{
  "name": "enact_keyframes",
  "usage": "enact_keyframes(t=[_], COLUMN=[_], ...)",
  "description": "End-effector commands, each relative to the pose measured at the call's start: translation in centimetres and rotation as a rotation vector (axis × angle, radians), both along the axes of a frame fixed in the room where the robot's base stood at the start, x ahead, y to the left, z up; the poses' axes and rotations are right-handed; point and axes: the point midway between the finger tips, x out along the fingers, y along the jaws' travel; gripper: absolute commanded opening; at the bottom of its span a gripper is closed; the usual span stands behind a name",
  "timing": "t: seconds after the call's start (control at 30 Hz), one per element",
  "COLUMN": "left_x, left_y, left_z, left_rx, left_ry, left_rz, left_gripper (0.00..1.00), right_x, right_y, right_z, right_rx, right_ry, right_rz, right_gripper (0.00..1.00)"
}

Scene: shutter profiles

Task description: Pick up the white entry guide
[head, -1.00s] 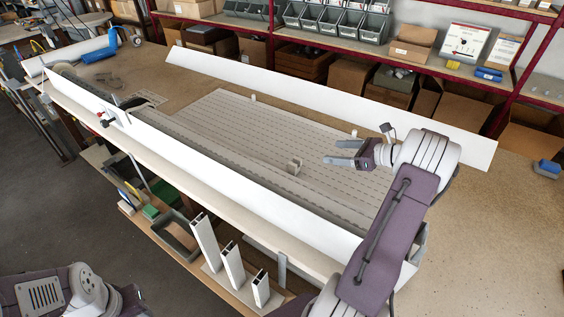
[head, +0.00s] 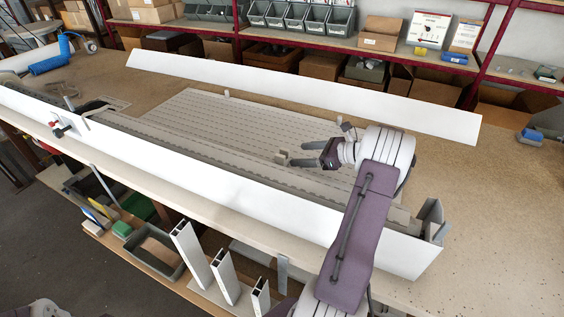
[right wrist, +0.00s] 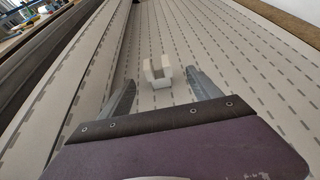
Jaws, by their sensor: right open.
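The white entry guide (right wrist: 158,74), a small pale U-shaped block, stands on the grey slatted panel (head: 220,118). In the head view the guide (head: 281,157) is just left of my right gripper (head: 298,154). My right gripper is open and empty, low over the panel. In the right wrist view the guide lies between the tips of the spread fingers (right wrist: 160,80), with a gap visible on each side. My left gripper is out of view.
A long white board (head: 300,90) stands along the panel's far side, another (head: 200,170) along the near edge. Bare table (head: 500,200) lies at right.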

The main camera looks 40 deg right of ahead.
Motion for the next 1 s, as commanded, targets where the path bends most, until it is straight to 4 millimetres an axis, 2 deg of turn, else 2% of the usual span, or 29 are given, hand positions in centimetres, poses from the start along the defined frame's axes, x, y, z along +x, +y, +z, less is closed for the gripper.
enact_keyframes(t=[0.13, 0.33, 0.53, 0.8, 0.83, 1.0], left_x=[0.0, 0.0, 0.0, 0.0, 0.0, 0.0], left_y=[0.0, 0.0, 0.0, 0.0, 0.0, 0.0], left_z=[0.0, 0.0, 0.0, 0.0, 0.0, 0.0], left_rx=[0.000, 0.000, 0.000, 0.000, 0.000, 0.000], left_ry=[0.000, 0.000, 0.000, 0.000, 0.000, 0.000], left_rz=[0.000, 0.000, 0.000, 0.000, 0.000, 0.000], left_gripper=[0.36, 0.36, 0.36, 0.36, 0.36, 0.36], right_x=[2.0, 3.2, 5.9, 6.5, 6.5, 6.5], right_y=[1.1, 1.9, 3.6, 3.9, 3.9, 3.9], right_z=[-1.0, -1.5, -2.9, -3.1, -3.1, -3.1], right_rx=[0.002, 0.001, 0.001, 0.000, 0.000, 0.000], right_ry=[0.001, 0.001, 0.001, 0.000, 0.000, 0.000], right_rz=[0.002, 0.003, 0.004, 0.001, 0.001, 0.001], right_gripper=[0.73, 0.73, 0.73, 0.73, 0.70, 0.23])
